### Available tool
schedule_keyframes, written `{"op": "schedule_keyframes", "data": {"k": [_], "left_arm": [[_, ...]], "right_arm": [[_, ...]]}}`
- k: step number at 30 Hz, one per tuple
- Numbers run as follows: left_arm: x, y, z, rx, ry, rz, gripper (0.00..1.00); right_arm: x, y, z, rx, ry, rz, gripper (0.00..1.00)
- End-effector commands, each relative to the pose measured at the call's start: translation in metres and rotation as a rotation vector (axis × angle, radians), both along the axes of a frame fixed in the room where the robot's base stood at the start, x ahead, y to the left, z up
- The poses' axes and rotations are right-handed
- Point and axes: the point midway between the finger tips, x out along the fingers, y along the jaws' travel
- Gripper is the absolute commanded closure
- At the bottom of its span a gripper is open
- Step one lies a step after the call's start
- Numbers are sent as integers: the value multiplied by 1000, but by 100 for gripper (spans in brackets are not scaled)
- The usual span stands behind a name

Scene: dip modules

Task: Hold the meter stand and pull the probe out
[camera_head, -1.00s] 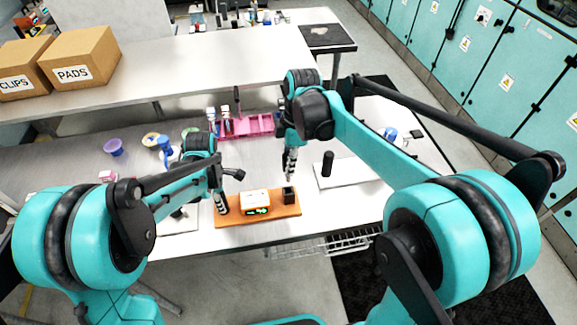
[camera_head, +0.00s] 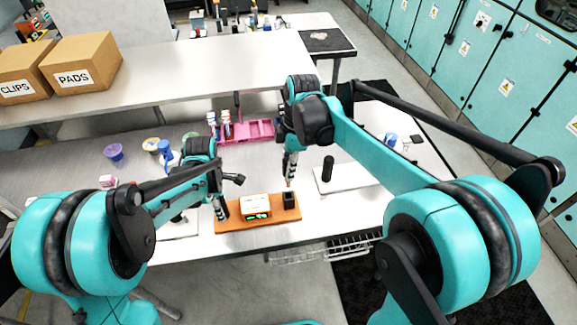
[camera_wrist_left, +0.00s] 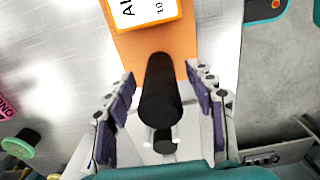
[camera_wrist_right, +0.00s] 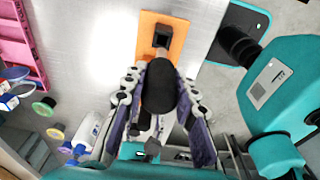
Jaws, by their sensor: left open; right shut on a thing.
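The meter stand is an orange board (camera_head: 235,225) with a white meter (camera_head: 256,206) showing green digits. A black holder (camera_head: 290,199) stands at its right end. My left gripper (camera_head: 222,208) is at the board's left end. In the left wrist view its jaws (camera_wrist_left: 165,105) are open either side of an upright black post (camera_wrist_left: 160,90) on the board. My right gripper (camera_head: 290,178) is above the holder. In the right wrist view it is shut on the probe's black handle (camera_wrist_right: 160,85). The probe's thin stem points at the holder (camera_wrist_right: 162,38); whether its tip is inside is unclear.
A white pad (camera_head: 350,178) with a black cylinder (camera_head: 328,168) lies right of the stand. A pink rack (camera_head: 262,130) is behind it. Cups and a blue-topped bottle (camera_head: 165,150) stand at the back left. The table's front edge is close to the board.

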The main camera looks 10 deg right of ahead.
Motion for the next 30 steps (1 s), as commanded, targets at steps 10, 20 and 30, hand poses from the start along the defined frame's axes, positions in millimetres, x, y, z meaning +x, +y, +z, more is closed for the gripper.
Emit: {"op": "schedule_keyframes", "data": {"k": [10, 20, 30], "left_arm": [[0, 0, 29, 0, 0, 0, 45], [0, 0, 56, 0, 0, 0, 45], [0, 0, 75, 0, 0, 0, 45]], "right_arm": [[0, 0, 20, 0, 0, 0, 100], [0, 0, 39, 0, 0, 0, 100], [0, 0, 51, 0, 0, 0, 100]]}}
